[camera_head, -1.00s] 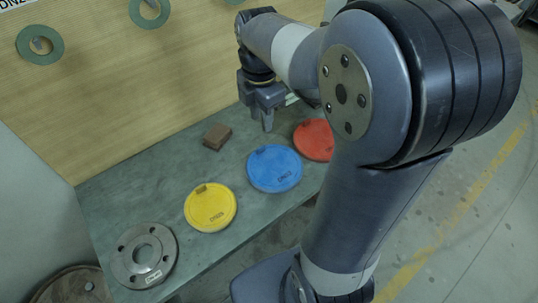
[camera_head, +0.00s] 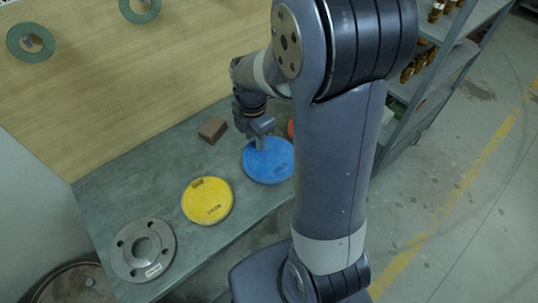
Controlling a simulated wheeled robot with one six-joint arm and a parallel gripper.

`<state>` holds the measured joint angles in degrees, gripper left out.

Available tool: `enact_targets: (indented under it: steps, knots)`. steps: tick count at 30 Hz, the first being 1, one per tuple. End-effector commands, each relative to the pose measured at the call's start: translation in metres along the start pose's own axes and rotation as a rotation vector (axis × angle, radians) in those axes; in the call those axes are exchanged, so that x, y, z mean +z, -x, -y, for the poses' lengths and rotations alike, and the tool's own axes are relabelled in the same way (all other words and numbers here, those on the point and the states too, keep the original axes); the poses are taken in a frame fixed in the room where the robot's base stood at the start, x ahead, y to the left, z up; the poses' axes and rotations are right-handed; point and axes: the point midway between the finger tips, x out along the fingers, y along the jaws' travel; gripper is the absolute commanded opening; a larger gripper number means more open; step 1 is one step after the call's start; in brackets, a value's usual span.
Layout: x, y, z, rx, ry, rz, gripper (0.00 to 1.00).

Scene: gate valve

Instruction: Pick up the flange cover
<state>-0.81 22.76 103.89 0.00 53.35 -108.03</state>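Three round flange covers lie on the grey-green bench (camera_head: 112,205). The yellow cover (camera_head: 208,204) lies in the middle of the bench, the blue cover (camera_head: 268,164) lies right of it, and the red cover (camera_head: 291,128) is mostly hidden behind my arm. The yellow and blue covers each have a small raised tab at their upper edge. My gripper (camera_head: 259,146) points down at the upper edge of the blue cover, by its tab. The fingers are small and partly merge with the cover, so I cannot tell whether they touch or hold it.
A metal flange (camera_head: 125,262) lies at the bench's left front end. A small brown block (camera_head: 212,130) lies behind the covers. Green rings (camera_head: 20,50) hang on the back board (camera_head: 110,90). A shelf rack (camera_head: 455,60) with brass parts stands at the right.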

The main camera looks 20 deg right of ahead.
Motion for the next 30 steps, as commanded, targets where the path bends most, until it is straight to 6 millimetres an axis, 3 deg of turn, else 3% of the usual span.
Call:
enact_targets:
  steps: [5, 17, 30]
  knots:
    - [0.0002, -0.0001, 0.0000, 0.000, 0.000, 0.000, 0.33]
    - [0.0002, 0.0003, -0.0001, 0.000, 0.000, 0.000, 0.00]
    - [0.0003, 0.0023, -0.0004, 0.002, 0.000, 0.001, 0.00]
